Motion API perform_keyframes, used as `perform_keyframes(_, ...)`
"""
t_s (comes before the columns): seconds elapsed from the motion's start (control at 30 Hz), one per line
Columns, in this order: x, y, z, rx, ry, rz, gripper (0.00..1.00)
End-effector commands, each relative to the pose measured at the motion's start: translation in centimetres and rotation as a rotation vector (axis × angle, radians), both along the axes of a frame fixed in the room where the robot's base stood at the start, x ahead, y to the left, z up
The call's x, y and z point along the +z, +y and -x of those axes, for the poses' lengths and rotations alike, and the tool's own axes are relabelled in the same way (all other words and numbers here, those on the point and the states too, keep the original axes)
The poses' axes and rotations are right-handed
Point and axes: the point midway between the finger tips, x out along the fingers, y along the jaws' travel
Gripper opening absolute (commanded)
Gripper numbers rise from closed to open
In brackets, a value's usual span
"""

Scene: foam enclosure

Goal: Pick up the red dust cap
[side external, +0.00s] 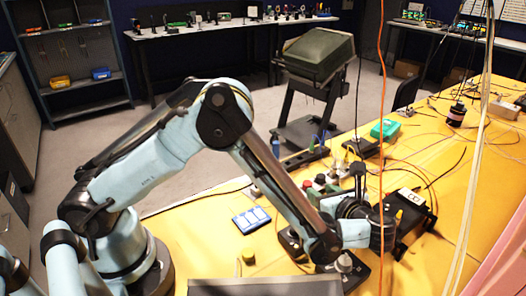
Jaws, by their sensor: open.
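A small red piece (320,179), possibly the red dust cap, shows among dark and green parts on the yellow table, just left of my wrist; it is too small to be sure. My gripper (388,222) is dark and sits at the end of my arm, low over the table's middle. It is open, and I see nothing held in it. The fingertips are hard to make out against the black equipment behind them. The red piece lies to the left of and behind the gripper, apart from it.
A black box with a white label (408,196) stands beside the gripper. A green case (385,129) is farther back. An orange cable (381,120) hangs near the gripper. Loose cables cross the table.

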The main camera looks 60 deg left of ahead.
Motion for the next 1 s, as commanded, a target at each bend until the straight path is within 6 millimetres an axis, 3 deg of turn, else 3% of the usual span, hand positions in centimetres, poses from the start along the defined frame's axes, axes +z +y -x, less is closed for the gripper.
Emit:
perform_keyframes(0.5, -2.4, 5.7, -1.8, 0.003, -0.002, 0.002, 0.41)
perform_keyframes(0.8, -2.6, 6.1, -2.0, 0.000, -0.002, 0.003, 0.41)
perform_keyframes(1.0, -2.6, 6.1, -2.0, 0.000, -0.002, 0.003, 0.12)
